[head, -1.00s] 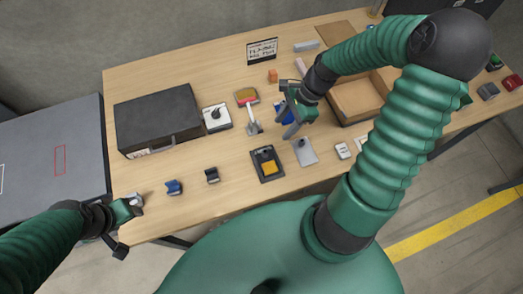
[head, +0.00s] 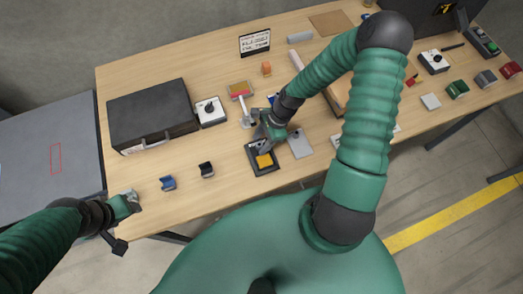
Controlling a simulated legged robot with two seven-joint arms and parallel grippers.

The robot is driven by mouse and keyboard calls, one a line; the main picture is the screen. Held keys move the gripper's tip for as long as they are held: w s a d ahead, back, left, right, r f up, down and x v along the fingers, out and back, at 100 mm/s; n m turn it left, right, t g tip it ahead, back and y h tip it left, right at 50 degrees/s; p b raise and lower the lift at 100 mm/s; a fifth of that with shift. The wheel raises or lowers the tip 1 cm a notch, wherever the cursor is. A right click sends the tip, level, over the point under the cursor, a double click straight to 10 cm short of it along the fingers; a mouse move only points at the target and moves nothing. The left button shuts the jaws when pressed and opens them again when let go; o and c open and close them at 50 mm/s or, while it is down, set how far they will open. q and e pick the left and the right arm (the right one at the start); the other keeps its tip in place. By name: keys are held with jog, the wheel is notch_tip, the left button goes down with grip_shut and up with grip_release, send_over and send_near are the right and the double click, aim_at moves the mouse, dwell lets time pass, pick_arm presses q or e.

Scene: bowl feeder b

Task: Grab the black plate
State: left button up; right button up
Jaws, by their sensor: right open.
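The black plate (head: 256,168) lies on the table in the head view, with a yellow square on its front part. My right gripper (head: 262,145) is open just above the plate's back edge and hides part of it. I cannot tell whether the fingers touch the plate. My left gripper (head: 133,203) is low over the table's front left corner, away from the plate, and I cannot tell its jaw state.
A grey plate (head: 301,146) lies right beside the black plate. A black case (head: 153,112) and a white switch box (head: 210,112) stand at the left. A black clip (head: 206,170) and a blue clip (head: 168,183) sit near the front edge. Bare table lies between case and clips.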

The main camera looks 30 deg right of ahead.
jog(key=shift+d, duration=0.15)
jog(key=c, duration=0.4)
jog(key=shift+a+r, duration=0.15)
jog(key=shift+a, duration=0.2)
grip_shut()
jog(key=shift+d, duration=0.2)
